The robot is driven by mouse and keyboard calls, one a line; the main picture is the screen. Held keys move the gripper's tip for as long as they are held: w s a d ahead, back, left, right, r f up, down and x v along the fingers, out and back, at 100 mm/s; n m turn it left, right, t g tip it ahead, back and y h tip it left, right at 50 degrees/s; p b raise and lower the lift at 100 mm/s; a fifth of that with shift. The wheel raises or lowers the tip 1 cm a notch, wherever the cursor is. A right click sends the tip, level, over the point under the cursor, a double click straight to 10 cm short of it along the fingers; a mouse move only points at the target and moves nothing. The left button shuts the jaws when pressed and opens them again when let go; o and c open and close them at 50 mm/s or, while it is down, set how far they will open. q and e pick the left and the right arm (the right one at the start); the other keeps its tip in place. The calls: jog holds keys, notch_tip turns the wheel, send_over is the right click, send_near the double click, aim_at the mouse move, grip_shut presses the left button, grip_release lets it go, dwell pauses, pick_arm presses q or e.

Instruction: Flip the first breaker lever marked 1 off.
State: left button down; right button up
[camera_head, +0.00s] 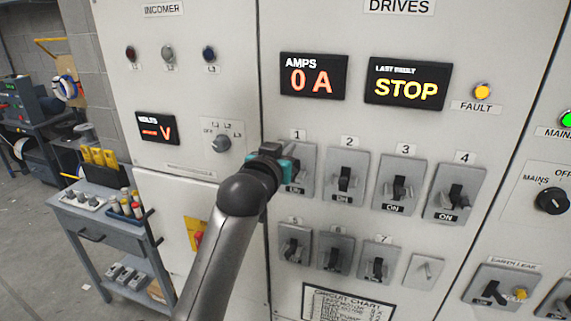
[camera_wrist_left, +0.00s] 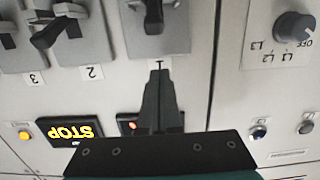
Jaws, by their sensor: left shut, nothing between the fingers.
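The breaker marked 1 (camera_head: 307,160) is a grey plate on the cabinet door, leftmost in the upper row. Its lever is mostly hidden in the head view behind my left gripper (camera_head: 287,168), and part of an "ON" label shows below. In the left wrist view, which is upside down, the dark lever (camera_wrist_left: 153,16) shows on its plate at the top edge. My left gripper (camera_wrist_left: 160,72) is shut and empty, its tips just short of the plate near the "1" label. I cannot tell whether they touch the panel. My right gripper is not in view.
Breaker 2 (camera_head: 346,178) is close on the right, with breakers 3 (camera_head: 399,186) and 4 (camera_head: 455,193) beyond. Another breaker row (camera_head: 336,252) lies below. A rotary selector (camera_head: 222,143) is left of breaker 1. A tool cart (camera_head: 100,220) stands at the left.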

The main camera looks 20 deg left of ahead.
pick_arm(q)
jog(key=shift+s+f+p, duration=0.2)
jog(key=shift+s+f, duration=0.1)
jog(key=shift+f, duration=0.65)
jog(key=shift+s+f+p, duration=0.15)
jog(key=shift+s+f, duration=0.1)
jog(key=shift+f, duration=0.65)
